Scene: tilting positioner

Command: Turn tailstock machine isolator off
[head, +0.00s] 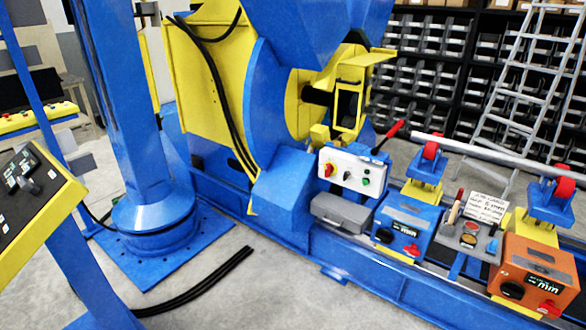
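A white control box (350,171) is mounted low on the blue and yellow machine (275,100), near the middle of the view. On its left side is a red rotary knob on a yellow plate (328,170), which looks like an isolator switch. The knob's exact position is too small to read. Beside it are a small black switch (347,175) and a green button (366,181). No label naming the tailstock is readable. Neither of my grippers is in view.
A grey case (343,213) sits below the box. A red-tipped lever (390,133) rises right of it. Blue (408,235) and orange (532,275) units stand on the rail. A black-faced panel (28,195) is at left front. Grey floor (280,290) is clear except for black cables (200,285).

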